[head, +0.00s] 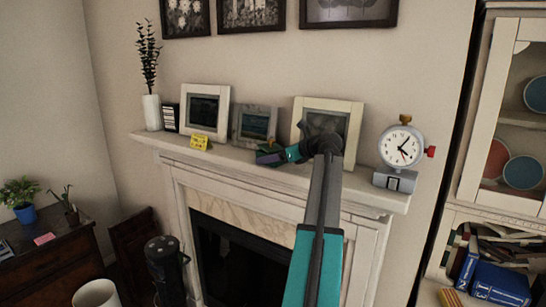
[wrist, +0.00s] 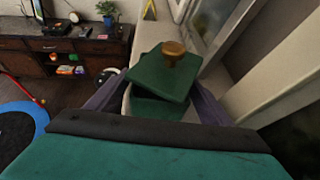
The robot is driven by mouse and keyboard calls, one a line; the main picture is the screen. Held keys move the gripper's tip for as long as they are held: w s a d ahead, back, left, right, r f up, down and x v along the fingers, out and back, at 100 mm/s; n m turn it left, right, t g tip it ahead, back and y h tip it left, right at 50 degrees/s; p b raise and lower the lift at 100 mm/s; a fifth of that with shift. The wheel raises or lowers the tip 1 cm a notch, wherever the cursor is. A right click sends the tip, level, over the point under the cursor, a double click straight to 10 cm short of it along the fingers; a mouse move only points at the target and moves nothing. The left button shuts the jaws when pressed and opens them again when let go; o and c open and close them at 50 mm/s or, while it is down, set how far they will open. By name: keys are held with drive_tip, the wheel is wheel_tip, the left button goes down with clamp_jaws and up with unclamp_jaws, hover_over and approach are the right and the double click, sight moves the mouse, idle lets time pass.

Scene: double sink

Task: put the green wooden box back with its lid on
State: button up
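In the wrist view the green wooden box (wrist: 160,108) stands on the pale mantel. Its green lid (wrist: 158,80), with a brown round knob (wrist: 173,52), sits over it, turned and askew to the box body. My gripper (wrist: 160,90) has one purple finger on each side of the lid and box. The fingertips are close to their sides; whether they press on them I cannot tell. In the head view my gripper (head: 266,157) is at the mantel's front, below the middle picture frame. The box is too small and covered to make out clearly there.
On the mantel (head: 240,160) stand a white vase (head: 152,112), a yellow block (head: 199,142), several picture frames such as the right one (head: 345,112), and a clock (head: 401,146) at the right end. A shelf cabinet (head: 500,200) is at the right.

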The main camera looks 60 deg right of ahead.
drive_tip(key=shift+r, duration=0.1)
idle(0.3)
drive_tip(key=b+v, duration=0.4)
drive_tip(key=v, duration=0.8)
drive_tip(key=shift+r, duration=0.1)
drive_tip(key=shift+a, duration=0.1)
idle(0.4)
